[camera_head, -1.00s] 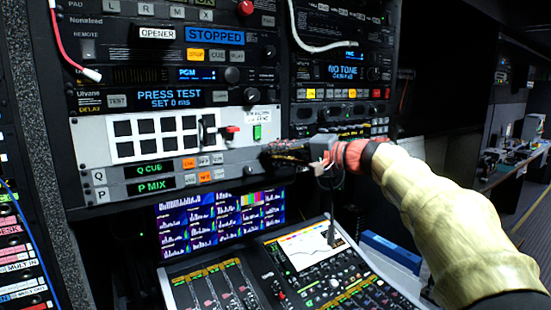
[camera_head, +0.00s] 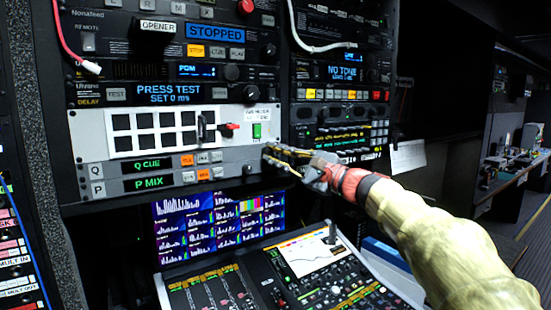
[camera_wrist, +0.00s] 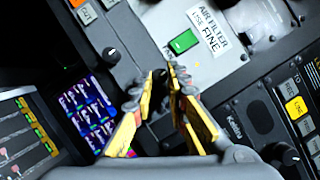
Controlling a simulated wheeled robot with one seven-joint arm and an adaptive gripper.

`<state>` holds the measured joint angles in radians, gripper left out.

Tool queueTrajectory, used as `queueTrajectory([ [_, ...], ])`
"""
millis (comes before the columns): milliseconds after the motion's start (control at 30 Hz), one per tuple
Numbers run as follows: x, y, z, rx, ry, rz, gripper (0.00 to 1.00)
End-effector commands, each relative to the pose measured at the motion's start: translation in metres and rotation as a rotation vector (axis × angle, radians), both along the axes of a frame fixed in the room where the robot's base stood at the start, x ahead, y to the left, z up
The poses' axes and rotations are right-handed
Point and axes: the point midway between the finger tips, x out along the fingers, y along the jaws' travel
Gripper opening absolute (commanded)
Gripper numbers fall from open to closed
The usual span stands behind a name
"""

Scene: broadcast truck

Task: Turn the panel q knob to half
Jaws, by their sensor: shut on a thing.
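The panel has a Q row with a "Q CUE" display (camera_head: 149,165) and a P row with a "P MIX" display (camera_head: 148,182) below it. My gripper (camera_head: 268,154) is at the right end of the Q row, its fingers closed around the Q knob. The knob is mostly hidden by the fingers, so its pointer cannot be read. In the wrist view a dark bit of the Q knob (camera_wrist: 160,79) shows between the fingertips (camera_wrist: 162,74). The P knob (camera_wrist: 110,53) stands free beside the gripper.
A green switch (camera_wrist: 183,41) and an "AIR FILTER" label are close above the fingertips. A red-handled lever (camera_head: 229,127) is on the panel above left. A meter screen (camera_head: 210,220) and a mixing console (camera_head: 290,255) lie below.

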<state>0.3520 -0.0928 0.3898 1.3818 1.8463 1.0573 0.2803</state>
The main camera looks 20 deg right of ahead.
Motion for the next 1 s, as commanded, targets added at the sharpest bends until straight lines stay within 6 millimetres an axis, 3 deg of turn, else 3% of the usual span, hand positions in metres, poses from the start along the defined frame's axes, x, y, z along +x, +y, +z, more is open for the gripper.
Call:
queueTrajectory([
  [633, 0.0002, 0.0001, -0.0011, 0.045, 0.016, -0.001, 0.0],
  [667, 0.0002, 0.0001, -0.0011, 0.045, 0.016, -0.001, 0.17],
  [1000, 0.0, 0.0004, -0.0008, 0.044, 0.015, 0.001, 0.34],
])
